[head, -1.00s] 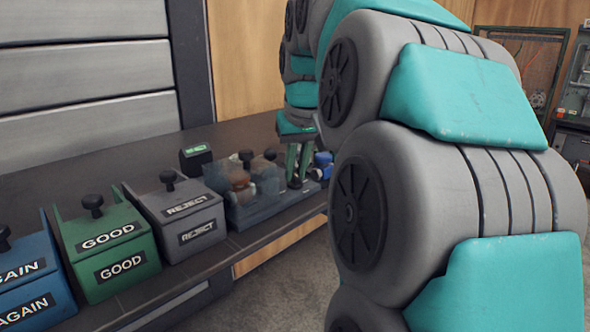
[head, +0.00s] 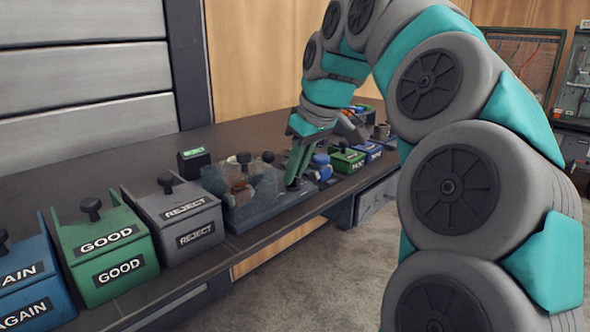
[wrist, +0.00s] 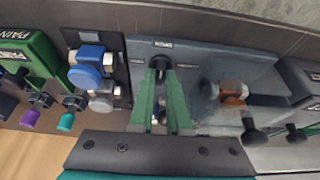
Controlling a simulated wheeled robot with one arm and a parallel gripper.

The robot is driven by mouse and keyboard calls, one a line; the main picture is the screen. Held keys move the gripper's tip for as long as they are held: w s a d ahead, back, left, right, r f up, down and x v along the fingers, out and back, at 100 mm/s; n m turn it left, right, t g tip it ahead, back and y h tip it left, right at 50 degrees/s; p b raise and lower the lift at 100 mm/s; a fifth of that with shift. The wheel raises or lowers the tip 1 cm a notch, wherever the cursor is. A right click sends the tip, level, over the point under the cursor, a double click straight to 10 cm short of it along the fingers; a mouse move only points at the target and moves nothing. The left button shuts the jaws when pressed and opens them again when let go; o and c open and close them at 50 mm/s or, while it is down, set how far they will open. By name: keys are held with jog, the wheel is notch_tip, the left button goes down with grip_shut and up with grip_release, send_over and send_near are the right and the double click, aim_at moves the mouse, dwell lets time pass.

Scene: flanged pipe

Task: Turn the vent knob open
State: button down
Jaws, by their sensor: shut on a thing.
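The vent knob (wrist: 160,63) is a small dark knob on the blue-grey fixture (wrist: 209,58), with small light labels around it. In the wrist view my gripper (wrist: 160,74) points at it with two green fingers, shut on the knob. In the head view my gripper (head: 294,180) is tilted and reaches down to the right end of the fixture. The knob is hidden there. The fixture also holds a see-through box with a brown and metal pipe piece (wrist: 233,93) inside, to the right of the fingers in the wrist view.
Left of the fixture stand a grey REJECT bin (head: 180,217), a green GOOD bin (head: 105,254) and a blue bin (head: 28,285). Blue-capped fittings (wrist: 88,65) sit close beside the fingers. A small dark box with a green display (head: 194,160) stands behind. Dark posts (wrist: 255,134) rise nearby.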

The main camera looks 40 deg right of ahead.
dwell(0.3)
jog(key=c, duration=0.9)
grip_release()
jog(key=shift+r, duration=0.1)
jog(key=v, duration=0.7)
jog(key=shift+s+r, duration=0.15)
jog(key=shift+r, duration=0.15)
